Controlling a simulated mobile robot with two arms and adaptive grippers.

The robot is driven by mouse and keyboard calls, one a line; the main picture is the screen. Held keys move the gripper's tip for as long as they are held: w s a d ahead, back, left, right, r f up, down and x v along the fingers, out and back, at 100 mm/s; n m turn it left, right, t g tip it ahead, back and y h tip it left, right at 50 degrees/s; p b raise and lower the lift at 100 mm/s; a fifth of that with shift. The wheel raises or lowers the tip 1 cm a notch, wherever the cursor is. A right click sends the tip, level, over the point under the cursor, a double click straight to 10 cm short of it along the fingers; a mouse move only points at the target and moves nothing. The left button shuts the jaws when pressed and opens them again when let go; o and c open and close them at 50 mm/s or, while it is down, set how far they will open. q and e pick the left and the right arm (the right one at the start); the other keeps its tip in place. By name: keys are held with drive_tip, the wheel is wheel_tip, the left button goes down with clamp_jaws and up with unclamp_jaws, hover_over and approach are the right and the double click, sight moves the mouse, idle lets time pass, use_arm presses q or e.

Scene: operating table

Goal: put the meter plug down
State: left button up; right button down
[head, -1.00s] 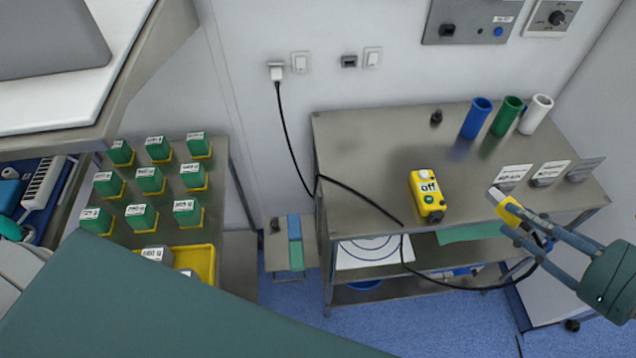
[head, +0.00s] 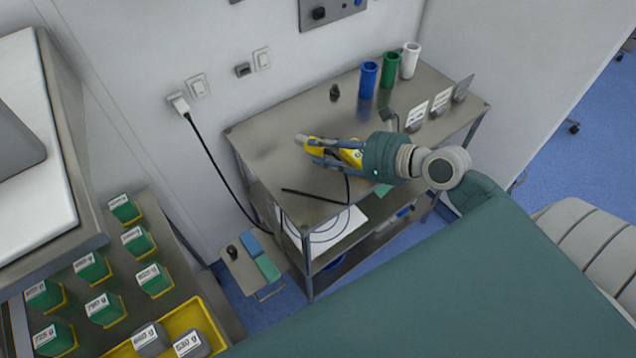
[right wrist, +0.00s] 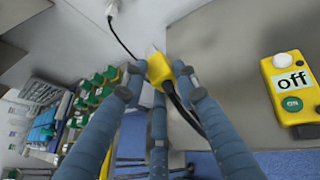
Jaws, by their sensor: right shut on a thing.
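The meter plug (head: 303,143) is yellow with a pale end, and my right gripper (head: 318,152) is shut on it. The gripper holds it over the steel table (head: 262,146), left of the yellow meter box (head: 352,158), which my gripper partly hides. In the right wrist view the plug (right wrist: 159,70) sits between my fingertips with a black cord trailing from it. There the meter box (right wrist: 292,90) reads "off" at the right. I cannot tell whether the plug touches the tabletop. My left gripper is not in view.
Blue (head: 368,80), green (head: 390,70) and white (head: 410,60) tubes stand at the back of the table, with a small black object (head: 334,92) beside them. Small signs (head: 440,100) line the right side. A corded white plug (head: 178,103) is in the wall socket. The table's left part is clear.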

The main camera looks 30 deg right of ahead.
drive_tip(key=b, duration=0.1)
hover_over(324, 194)
wheel_tip(324, 194, down, 8)
drive_tip(key=shift+w+f, duration=0.1)
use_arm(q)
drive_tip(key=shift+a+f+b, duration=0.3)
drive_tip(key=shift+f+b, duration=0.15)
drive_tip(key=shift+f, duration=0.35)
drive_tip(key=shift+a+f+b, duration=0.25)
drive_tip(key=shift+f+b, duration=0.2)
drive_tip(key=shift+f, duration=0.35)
use_arm(e)
drive_tip(key=shift+f, duration=2.15)
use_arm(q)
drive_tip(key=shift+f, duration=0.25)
use_arm(e)
drive_tip(key=shift+f, duration=0.6)
drive_tip(key=c, duration=1.3)
unclamp_jaws()
drive_tip(key=shift+c, duration=0.2)
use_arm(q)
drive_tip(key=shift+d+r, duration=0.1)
use_arm(e)
drive_tip(key=shift+r, duration=0.1)
